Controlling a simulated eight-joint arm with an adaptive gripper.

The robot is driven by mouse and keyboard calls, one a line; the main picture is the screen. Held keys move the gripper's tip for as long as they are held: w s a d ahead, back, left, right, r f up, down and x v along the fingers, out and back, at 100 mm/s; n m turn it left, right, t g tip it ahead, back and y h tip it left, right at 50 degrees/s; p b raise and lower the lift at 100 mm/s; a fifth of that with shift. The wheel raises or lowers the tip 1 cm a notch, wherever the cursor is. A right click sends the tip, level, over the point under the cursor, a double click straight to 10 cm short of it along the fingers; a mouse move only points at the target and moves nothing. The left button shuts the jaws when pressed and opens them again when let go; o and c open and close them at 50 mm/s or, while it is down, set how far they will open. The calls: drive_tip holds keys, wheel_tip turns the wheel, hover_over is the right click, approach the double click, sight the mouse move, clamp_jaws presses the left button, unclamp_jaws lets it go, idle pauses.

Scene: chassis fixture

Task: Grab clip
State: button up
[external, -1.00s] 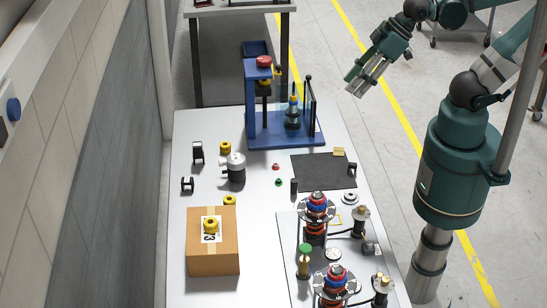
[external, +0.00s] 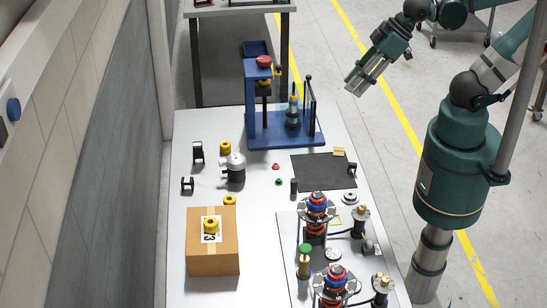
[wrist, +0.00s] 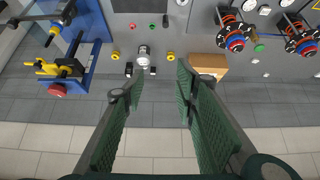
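My gripper (external: 356,85) hangs in the air to the right of the table, beyond its edge and apart from everything on it. In the wrist view my gripper (wrist: 158,88) has its two green-padded fingers spread, with nothing between them. Two small black clip-like pieces stand at the table's left side: one upright piece (external: 198,153) and one lower piece (external: 187,184). Another small black piece (external: 352,169) sits at the right edge of the dark mat. I cannot tell for certain which one is the clip.
A blue press fixture (external: 284,135) stands at the table's far end. A cardboard box (external: 213,258) is at the near left, with a silver-and-black part (external: 234,167) behind it. Red-and-blue spring assemblies (external: 316,207) crowd the near right. The dark mat (external: 320,172) is mostly bare.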

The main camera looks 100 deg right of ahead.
drive_tip(key=d+f+g+b, duration=0.3)
drive_tip(key=f+b, duration=0.3)
drive_tip(key=f, duration=0.9)
drive_tip(key=m+g+b, duration=0.2)
drive_tip(key=g+b, duration=0.2)
drive_tip(key=b, duration=0.1)
hover_over(351, 163)
drive_tip(key=f, duration=1.4)
drive_tip(key=shift+w+a+f, duration=0.15)
drive_tip(key=shift+a+f, duration=0.1)
drive_tip(key=shift+f, duration=0.05)
drive_tip(key=shift+s+d+f, duration=0.1)
drive_tip(key=shift+s+f, duration=0.1)
drive_tip(key=shift+f, duration=0.15)
drive_tip(key=shift+f, duration=0.15)
drive_tip(key=shift+f+b, duration=0.45)
drive_tip(key=shift+f, duration=0.7)
drive_tip(key=shift+f, duration=0.1)
drive_tip(key=shift+w+d+f+b, duration=0.1)
drive_tip(key=shift+f+b, duration=0.6)
drive_tip(key=shift+f, duration=1.8)
